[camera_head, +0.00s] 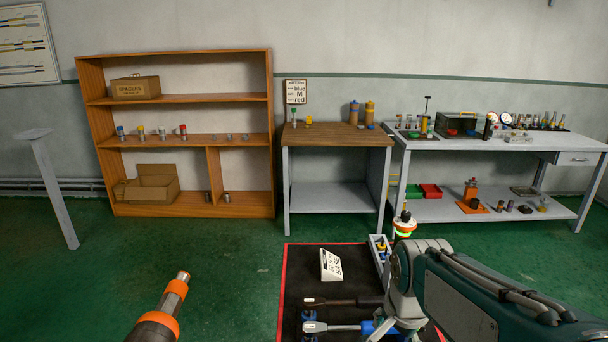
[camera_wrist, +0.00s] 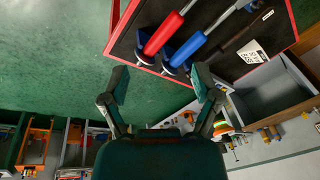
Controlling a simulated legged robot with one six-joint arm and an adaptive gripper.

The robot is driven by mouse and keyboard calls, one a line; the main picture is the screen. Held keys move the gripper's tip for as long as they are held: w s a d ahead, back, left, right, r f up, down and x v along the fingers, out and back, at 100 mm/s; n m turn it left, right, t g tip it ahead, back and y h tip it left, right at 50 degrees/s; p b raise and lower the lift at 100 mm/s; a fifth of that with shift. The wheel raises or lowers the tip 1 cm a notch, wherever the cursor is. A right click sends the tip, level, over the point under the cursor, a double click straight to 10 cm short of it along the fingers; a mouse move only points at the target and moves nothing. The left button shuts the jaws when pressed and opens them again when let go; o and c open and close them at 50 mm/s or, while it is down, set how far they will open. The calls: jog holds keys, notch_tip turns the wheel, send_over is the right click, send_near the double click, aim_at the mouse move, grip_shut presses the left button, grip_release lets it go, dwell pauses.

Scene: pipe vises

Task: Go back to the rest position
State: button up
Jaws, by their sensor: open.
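My gripper (camera_wrist: 160,84) shows in the wrist view with its two dark fingers spread wide apart. Nothing sits between the fingertips, and no object is held. Beyond it is a black mat (camera_wrist: 128,48) with a red border, carrying a red-handled tool (camera_wrist: 163,34) and a blue-handled tool (camera_wrist: 192,47). The fingers look apart from these tools. In the head view my arm (camera_head: 455,295) reaches in from the lower right, beside the same mat (camera_head: 300,265). The fingertips cannot be made out there.
A wooden table (camera_head: 335,135) and a grey workbench (camera_head: 480,211) stand against the back wall. An orange shelf (camera_head: 190,98) with small parts stands at left. An orange-ringed metal rod (camera_head: 175,290) rises at lower left. Green floor (camera_head: 225,250) is clear between.

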jog(key=s+r+n+t, duration=0.3)
jog(key=s+n, duration=0.6)
jog(key=s, duration=0.2)
jog(key=shift+s+n, duration=0.4)
